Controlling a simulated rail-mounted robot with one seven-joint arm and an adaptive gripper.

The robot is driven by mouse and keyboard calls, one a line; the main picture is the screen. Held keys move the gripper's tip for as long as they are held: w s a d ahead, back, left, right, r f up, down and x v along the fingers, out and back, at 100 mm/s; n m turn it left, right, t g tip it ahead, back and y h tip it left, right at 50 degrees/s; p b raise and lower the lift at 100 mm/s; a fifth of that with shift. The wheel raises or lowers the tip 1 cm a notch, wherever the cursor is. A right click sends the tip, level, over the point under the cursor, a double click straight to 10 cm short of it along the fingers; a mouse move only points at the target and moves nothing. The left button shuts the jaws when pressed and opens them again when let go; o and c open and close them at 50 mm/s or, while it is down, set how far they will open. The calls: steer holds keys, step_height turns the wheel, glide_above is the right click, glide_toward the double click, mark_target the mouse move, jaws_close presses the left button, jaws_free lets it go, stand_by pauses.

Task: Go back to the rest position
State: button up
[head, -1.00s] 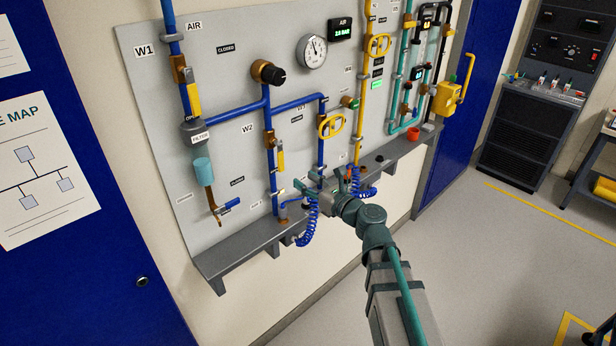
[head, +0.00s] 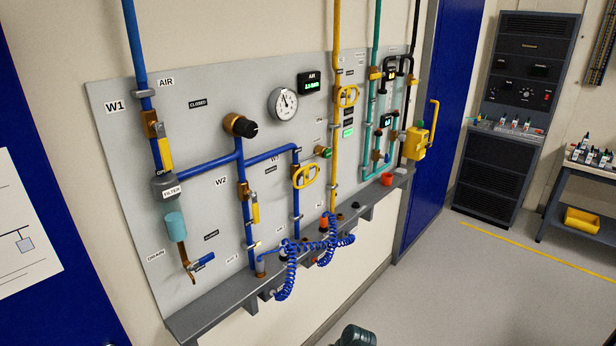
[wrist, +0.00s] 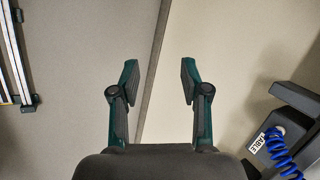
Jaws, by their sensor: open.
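My gripper (wrist: 159,82) shows in the wrist view with its two green-and-black fingers spread apart and nothing between them. Behind the fingers are bare wall and floor. In the head view the gripper is out of the picture; only a dark piece of my arm shows at the bottom edge. The blue coiled hose (head: 289,272) hangs at the grey shelf (head: 225,297) below the valve panel (head: 125,190). Part of the coiled hose and a label also show at the right of the wrist view (wrist: 281,152), apart from my fingers.
The panel carries blue, yellow and green pipes, a gauge (head: 283,104) and a yellow wheel handle (head: 306,177). The shelf juts out from the wall. A dark cabinet (head: 490,180) and a trolley (head: 581,197) stand at the right. The floor (head: 440,290) in front is clear.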

steer(key=s+d+f+n+g+h+b, duration=0.1)
steer(key=s+d+f, duration=0.4)
steer(key=s, duration=0.5)
steer(key=s+d+f+n+g+h, duration=0.2)
steer(key=s+d+f+g, duration=0.2)
steer(key=s+f, duration=0.5)
steer(key=s+d+f+n+g+h+b, duration=0.1)
steer(key=s+d+f, duration=0.4)
steer(key=s, duration=0.6)
step_height(320, 180, down, 2)
steer(key=shift+s+d+f+n+g+h+b, duration=0.1)
steer(key=shift+s+d+n+g+h+b, duration=0.25)
steer(key=shift+g+h, duration=0.45)
